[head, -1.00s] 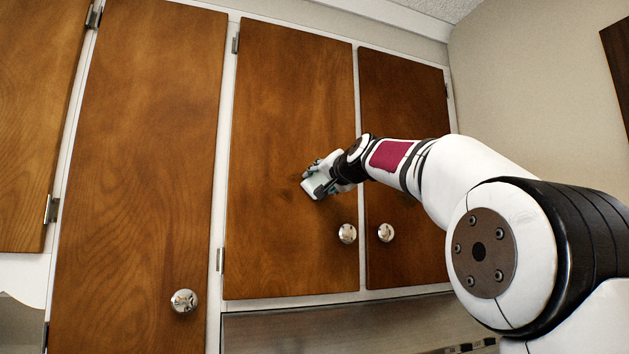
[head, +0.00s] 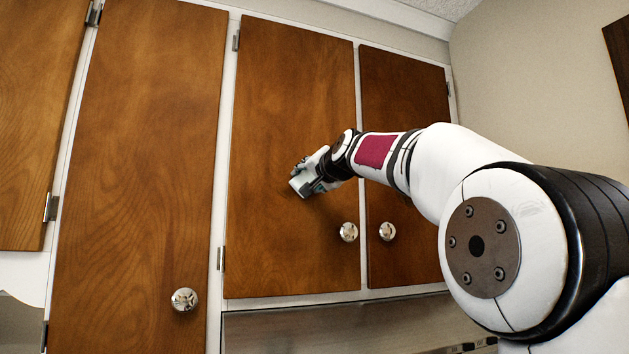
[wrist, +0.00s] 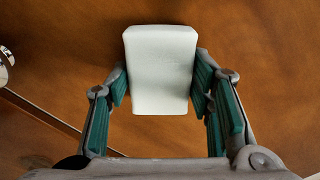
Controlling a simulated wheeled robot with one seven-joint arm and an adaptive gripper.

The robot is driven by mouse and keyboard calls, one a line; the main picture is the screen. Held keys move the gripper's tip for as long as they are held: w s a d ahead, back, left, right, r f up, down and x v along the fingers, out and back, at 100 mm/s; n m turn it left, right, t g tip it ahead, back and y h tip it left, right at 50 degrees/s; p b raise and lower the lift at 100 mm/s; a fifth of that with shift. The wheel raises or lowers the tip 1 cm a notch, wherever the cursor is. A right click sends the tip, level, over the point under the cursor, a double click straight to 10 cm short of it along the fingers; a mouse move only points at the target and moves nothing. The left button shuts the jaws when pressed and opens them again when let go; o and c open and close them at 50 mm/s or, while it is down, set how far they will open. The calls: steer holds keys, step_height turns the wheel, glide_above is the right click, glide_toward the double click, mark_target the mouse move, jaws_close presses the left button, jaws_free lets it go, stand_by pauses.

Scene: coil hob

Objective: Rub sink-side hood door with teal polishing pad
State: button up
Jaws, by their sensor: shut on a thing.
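In the head view the pad (head: 301,186) is at the middle of a brown wooden hood door (head: 290,110), above and left of that door's round knob (head: 348,232). The pad appears to be at the door's face; whether it touches is hard to tell. My gripper (head: 312,180) partly covers the pad there.
A second hood door (head: 405,100) with its own knob (head: 387,231) is to the right, partly behind my arm. A taller cabinet door (head: 135,150) is to the left, with a low knob (head: 184,300). The hood (head: 350,325) is below.

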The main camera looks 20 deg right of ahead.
mark_target(276, 178)
steer(key=shift+a, duration=4)
steer(key=s+p, duration=0.2)
steer(key=s, duration=0.4)
steer(key=s+p, duration=0.1)
steer(key=s, duration=0.2)
